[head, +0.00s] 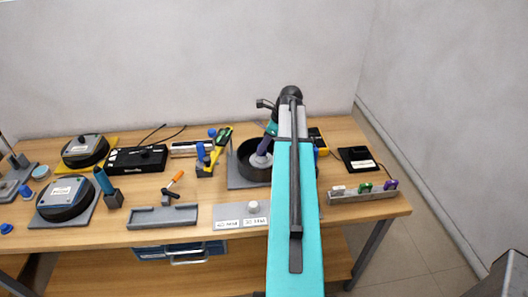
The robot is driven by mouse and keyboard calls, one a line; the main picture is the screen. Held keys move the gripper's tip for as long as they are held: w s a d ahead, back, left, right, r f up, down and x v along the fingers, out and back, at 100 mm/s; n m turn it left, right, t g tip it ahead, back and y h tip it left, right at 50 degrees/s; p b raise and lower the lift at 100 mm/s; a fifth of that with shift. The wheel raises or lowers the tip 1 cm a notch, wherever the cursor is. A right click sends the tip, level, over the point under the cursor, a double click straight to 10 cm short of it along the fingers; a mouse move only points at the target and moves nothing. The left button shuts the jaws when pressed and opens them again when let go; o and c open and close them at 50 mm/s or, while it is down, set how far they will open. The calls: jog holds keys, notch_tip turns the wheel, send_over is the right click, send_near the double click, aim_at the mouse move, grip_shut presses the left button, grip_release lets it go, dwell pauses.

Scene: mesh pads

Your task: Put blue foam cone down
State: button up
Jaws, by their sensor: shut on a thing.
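My gripper (262,158) points down into the round black dish (246,171) on a grey pad, right of the table's middle. It is small and partly hidden in this view. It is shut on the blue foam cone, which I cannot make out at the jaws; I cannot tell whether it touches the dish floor. Small blue pieces lie elsewhere: one at the back (212,133), one at the left (27,192) and one at the left front (6,228). Their exact shape is too small to tell.
Left are two round devices on pads (67,198) (83,150), a black box (136,160) and an upright blue-handled tool (104,184). A grey tray (162,216) and a labelled grey plate (241,217) lie in front. A rack with coloured pieces (363,193) stands right. My arm hides the table's right middle.

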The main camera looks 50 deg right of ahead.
jog(key=shift+f+p, duration=0.75)
jog(key=shift+f, duration=0.95)
jog(key=o, duration=1)
jog(key=shift+r, duration=0.1)
jog(key=shift+b+v, duration=1.5)
jog(key=shift+v, duration=4.4)
jog(key=shift+s, duration=0.1)
